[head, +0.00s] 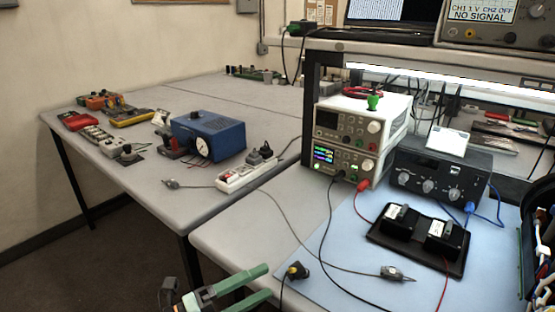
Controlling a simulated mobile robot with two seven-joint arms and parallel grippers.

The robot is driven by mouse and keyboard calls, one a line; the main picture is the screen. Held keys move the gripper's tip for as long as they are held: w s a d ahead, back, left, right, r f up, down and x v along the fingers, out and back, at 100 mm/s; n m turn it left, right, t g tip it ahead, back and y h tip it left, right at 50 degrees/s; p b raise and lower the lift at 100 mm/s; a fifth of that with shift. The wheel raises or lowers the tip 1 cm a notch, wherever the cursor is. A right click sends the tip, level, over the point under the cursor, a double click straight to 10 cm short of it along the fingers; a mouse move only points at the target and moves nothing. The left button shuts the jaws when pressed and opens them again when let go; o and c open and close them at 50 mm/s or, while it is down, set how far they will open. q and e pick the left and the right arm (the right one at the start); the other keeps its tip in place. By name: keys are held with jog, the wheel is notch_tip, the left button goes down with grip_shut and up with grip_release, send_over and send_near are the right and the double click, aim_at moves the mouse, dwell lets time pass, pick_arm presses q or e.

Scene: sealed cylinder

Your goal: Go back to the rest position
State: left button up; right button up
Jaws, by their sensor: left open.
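My left gripper (268,281) shows at the bottom of the head view, left of centre. Its two green fingers are apart with nothing between them, pointing right near the front edge of the near bench (225,238). A black plug with a yellow part (297,270) lies on the blue mat (340,290), just right of the fingertips. My right gripper is not in view.
Stacked power supplies (345,150), a black dial box (438,177) and a black tray (395,240) with two black units stand right. A blue box (208,137) and power strip (240,175) stand on the far bench. Cables cross the mat. Floor shows at lower left.

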pick_arm(q)
jog(key=s+a+f+n+t+y+p, duration=0.1)
jog(key=a+f+n+t+y+p, duration=0.3)
jog(key=n, duration=0.6)
jog(key=s+a+f+n+t+y+p, duration=0.1)
jog(key=a+f+n+t+y, duration=0.15)
jog(key=a+n+y, duration=0.6)
jog(key=s+f+n+g+p, duration=0.3)
jog(key=s+f+n+g, duration=0.4)
jog(key=s+f, duration=0.7)
jog(key=shift+d+f+n+y, duration=0.2)
jog(key=shift+d+n+y, duration=0.2)
jog(key=shift+n, duration=0.55)
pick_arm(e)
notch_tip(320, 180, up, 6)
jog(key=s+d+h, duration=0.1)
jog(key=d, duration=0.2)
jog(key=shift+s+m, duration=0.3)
